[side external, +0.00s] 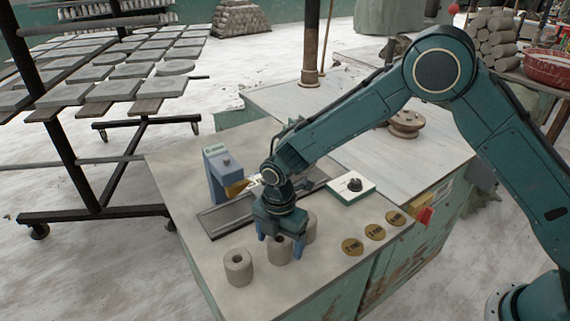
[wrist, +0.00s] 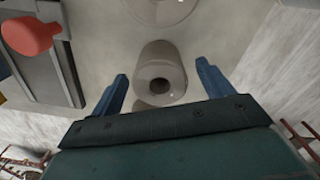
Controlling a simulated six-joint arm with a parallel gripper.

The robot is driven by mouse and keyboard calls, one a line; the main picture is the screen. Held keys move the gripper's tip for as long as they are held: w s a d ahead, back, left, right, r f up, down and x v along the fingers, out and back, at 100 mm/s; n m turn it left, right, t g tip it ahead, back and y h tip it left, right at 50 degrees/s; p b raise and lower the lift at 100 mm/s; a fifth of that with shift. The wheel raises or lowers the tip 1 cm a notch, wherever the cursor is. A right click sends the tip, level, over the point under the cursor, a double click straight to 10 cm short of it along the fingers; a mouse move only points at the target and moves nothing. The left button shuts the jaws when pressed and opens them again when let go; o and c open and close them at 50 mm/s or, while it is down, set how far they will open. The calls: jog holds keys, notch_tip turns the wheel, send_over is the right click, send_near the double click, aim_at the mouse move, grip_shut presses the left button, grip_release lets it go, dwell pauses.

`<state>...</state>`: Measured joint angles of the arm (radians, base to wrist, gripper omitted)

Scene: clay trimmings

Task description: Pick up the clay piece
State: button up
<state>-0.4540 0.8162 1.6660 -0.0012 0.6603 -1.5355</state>
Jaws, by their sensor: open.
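Several hollow grey clay cylinders stand upright on the bench top. One clay piece (side external: 238,268) stands apart at the front left. A second clay piece (side external: 279,254) stands under my gripper (side external: 281,246), and a third (side external: 310,232) is partly hidden behind the gripper. In the wrist view, a clay piece (wrist: 161,58) with a dark centre hole appears between the two blue fingers of my gripper (wrist: 161,70). The fingers are spread, with a visible gap on each side of it. I cannot tell how far down beside it the fingertips reach.
A blue device (side external: 217,175) stands by a grey track (side external: 225,216) behind the clay. A white box with a black knob (side external: 352,188) and several brass discs (side external: 352,246) lie right of my gripper. A red knob (wrist: 30,36) shows in the wrist view.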

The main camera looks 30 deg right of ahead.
aim_at(280, 241)
jog(key=c, duration=1.2)
jog(key=shift+r, duration=0.15)
notch_tip(280, 241, up, 20)
jog(key=shift+f, duration=0.1)
dwell(0.4)
